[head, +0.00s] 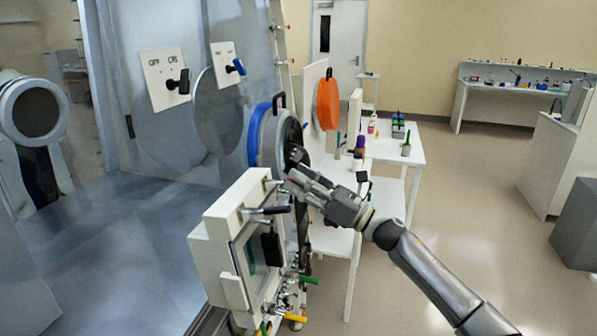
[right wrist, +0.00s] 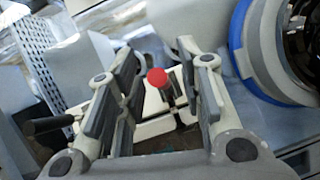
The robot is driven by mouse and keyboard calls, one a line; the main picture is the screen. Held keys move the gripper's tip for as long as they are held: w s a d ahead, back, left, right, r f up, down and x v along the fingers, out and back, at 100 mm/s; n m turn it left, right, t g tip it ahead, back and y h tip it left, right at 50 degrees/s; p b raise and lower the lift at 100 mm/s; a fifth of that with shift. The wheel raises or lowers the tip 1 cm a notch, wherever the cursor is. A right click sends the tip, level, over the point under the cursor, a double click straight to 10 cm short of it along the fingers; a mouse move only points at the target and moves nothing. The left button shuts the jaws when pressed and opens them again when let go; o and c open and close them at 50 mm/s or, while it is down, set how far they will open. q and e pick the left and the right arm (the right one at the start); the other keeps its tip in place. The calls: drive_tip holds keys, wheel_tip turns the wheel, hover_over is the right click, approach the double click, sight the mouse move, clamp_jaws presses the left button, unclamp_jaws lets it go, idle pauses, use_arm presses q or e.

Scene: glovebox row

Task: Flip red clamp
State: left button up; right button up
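The red clamp shows as a round red knob (right wrist: 157,77) with a dark stem, on the edge of a white box-like unit, in the right wrist view. A small patch of red also shows at the fingers in the head view. My right gripper (right wrist: 165,72) is open, with the red knob between its two fingers as seen from the wrist. I cannot tell whether either finger touches it. In the head view the right gripper (head: 296,180) is over the top far corner of the white unit (head: 225,215), and its fingers hide most of the clamp. My left gripper is not in view.
The white unit has a black-handled lever (head: 266,210) and green (head: 306,279) and yellow (head: 294,318) handles lower down. A blue-rimmed round port (head: 257,135) stands just behind the gripper. A white table (head: 410,156) with small items stands beyond. Open floor lies to the right.

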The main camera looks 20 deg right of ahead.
drive_tip(key=shift+w+a+r, duration=0.1)
drive_tip(key=shift+w+a, duration=0.1)
drive_tip(key=shift+w, duration=0.05)
clamp_jaws()
idle(0.4)
